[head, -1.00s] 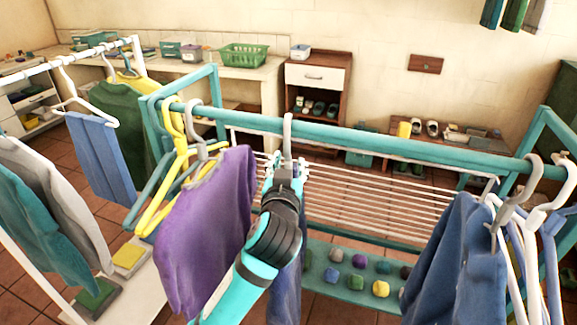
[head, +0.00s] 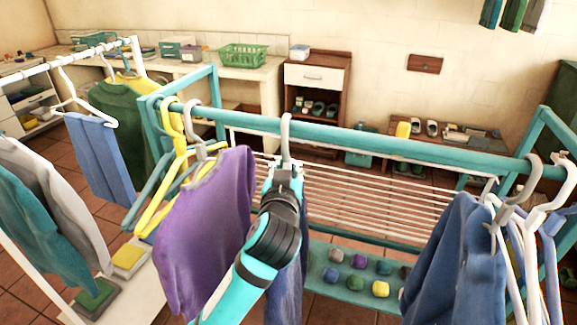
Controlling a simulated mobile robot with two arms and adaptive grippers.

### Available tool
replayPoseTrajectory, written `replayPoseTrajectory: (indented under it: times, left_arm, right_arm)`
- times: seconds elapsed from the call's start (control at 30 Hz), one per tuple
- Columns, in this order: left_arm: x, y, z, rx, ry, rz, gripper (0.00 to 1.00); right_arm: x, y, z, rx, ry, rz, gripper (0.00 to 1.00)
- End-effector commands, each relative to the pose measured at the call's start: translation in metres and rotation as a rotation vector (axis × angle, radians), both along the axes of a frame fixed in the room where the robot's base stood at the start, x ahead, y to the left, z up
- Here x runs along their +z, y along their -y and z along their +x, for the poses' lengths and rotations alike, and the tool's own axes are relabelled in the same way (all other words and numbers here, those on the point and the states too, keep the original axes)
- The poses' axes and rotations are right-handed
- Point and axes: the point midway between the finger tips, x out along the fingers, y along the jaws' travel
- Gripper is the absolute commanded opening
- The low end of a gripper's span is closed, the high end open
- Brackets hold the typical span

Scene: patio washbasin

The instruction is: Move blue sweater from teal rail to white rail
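A blue garment (head: 288,285) hangs from the teal rail (head: 365,143) on a grey hanger (head: 286,135), mostly hidden behind my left arm. My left gripper (head: 286,172) is at the neck of this hanger, just below the rail; its fingers look drawn together on it. The hook is still over the rail. Another blue sweater (head: 455,265) hangs at the right end of the teal rail. The white rail (head: 85,60) is at the far left. My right gripper is not in view.
A purple sweater (head: 205,235) hangs close to the left of my gripper, beside yellow and teal hangers (head: 172,170). The white rail holds blue trousers (head: 98,160), a green sweater (head: 122,125) and other clothes. The teal rail is bare between my gripper and the right-hand clothes.

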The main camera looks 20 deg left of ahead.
Motion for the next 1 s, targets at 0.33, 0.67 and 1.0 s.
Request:
replayPoseTrajectory:
  times: [0.33,0.67,1.0]
  left_arm:
    - [0.017,0.000,0.000,-0.001,0.006,0.000,0.00]
    - [0.032,0.000,0.000,0.000,0.005,0.000,0.00]
    - [0.032,0.000,0.000,0.000,0.005,0.001,0.00]
  right_arm:
    - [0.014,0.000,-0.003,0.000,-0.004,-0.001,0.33]
    - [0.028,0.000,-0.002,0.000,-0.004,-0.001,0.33]
    - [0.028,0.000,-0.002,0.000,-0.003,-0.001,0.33]
